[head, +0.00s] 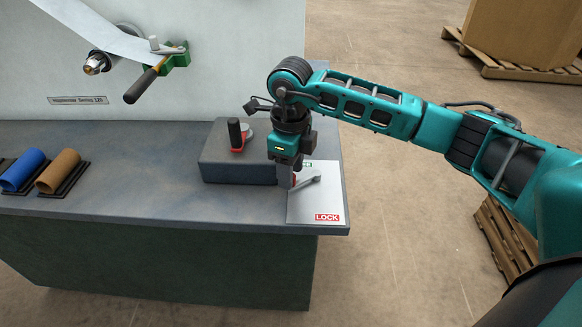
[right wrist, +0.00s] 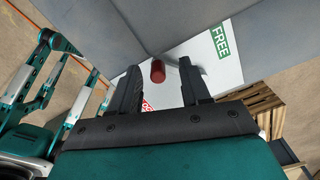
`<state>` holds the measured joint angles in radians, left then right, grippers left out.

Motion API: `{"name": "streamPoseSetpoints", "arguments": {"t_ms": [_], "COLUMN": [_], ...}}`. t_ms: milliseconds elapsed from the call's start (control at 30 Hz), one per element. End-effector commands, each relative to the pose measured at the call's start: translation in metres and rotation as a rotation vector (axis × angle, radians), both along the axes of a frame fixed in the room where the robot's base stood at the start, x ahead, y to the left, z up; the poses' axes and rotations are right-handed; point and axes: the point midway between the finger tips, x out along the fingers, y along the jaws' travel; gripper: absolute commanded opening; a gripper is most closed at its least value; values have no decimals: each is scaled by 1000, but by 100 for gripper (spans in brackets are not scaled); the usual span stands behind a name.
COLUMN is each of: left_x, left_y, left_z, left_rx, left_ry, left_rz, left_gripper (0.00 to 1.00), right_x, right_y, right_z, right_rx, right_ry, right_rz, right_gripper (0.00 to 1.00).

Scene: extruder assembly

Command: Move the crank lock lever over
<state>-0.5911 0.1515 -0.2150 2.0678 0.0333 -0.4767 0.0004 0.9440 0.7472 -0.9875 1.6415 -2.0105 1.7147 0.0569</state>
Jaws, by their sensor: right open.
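The crank lock lever (head: 307,180) is a grey bar on a white plate (head: 305,210) at the bench's right end. Its red knob shows in the right wrist view (right wrist: 158,71). The plate has a red LOCK label (head: 327,217) at its front and a green FREE label (right wrist: 220,39) toward the back. My right gripper (head: 287,182) is low over the plate, pointing down, and hides part of the lever. In the right wrist view its open fingers (right wrist: 159,75) stand on either side of the knob, with gaps visible. My left gripper is not in view.
A grey block (head: 235,170) with a black-handled red piece (head: 238,134) stands just left of the plate. A blue roll (head: 22,170) and a brown roll (head: 58,171) lie at the far left. A crank handle (head: 142,85) sticks out from the machine panel. The bench front middle is clear.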

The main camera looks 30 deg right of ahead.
Motion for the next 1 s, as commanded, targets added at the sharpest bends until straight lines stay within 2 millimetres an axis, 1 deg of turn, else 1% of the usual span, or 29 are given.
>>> {"name": "streamPoseSetpoints", "arguments": {"t_ms": [33, 100, 500, 600, 900, 1000], "left_x": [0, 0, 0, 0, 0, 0], "left_y": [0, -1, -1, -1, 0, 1], "left_z": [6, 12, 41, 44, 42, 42], "left_rx": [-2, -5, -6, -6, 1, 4], "left_ry": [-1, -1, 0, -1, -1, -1], "left_rz": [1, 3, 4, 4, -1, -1], "left_gripper": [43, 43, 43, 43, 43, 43], "right_x": [0, 0, 0, 0, 0, 1], "right_y": [0, 0, 0, 0, 0, 0], "right_z": [7, 14, 54, 58, 57, 64], "right_rx": [0, 0, -1, -1, 0, 0], "right_ry": [-1, -1, -1, -1, 0, -2], "right_rz": [0, 0, 0, 0, 0, 0], "right_gripper": [47, 47, 47, 47, 47, 47]}}
